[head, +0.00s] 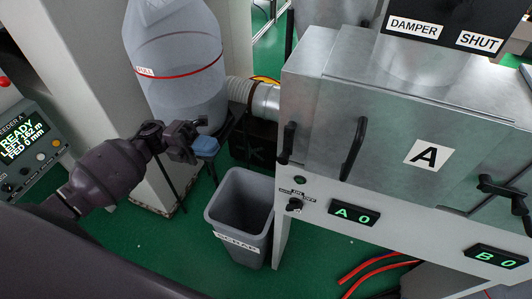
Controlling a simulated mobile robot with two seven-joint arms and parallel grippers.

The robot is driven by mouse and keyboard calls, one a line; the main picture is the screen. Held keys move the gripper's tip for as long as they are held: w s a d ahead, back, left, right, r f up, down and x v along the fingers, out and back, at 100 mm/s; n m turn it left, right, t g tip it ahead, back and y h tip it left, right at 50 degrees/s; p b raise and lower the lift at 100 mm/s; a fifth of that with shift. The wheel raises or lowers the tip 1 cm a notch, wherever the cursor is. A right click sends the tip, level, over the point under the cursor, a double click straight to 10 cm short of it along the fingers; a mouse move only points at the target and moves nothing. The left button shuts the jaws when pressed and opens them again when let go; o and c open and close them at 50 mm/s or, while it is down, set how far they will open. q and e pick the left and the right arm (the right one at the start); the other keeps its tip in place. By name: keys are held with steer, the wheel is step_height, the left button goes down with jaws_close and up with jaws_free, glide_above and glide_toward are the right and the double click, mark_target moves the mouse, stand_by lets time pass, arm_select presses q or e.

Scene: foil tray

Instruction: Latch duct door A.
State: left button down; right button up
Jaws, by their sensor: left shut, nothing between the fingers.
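Duct door A (385,125) is a grey metal panel with a white "A" label, on the front of a metal duct housing. A black bar handle (353,148) stands out near its left side. A black lever latch (288,143) hangs down on the housing just left of the door. The door looks nearly flush; I cannot tell whether it is fully seated. My left gripper (203,146), with blue at its tips, is shut and empty, well left of the latch and apart from it. My right gripper is out of view.
A grey scrap bin (240,215) stands on the green floor below and between my left gripper and the housing. A grey collection bag (180,75) and a ribbed hose (243,91) are behind. Another black lever (505,190) is at the right. Red hoses (375,265) lie on the floor.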

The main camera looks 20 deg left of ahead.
arm_select(q)
steer(key=p, duration=0.3)
glide_toward(287, 143)
steer(key=s+d, duration=0.3)
steer(key=d, duration=0.4)
steer(key=shift+w+a+f, duration=0.2)
steer(key=shift+f, duration=0.2)
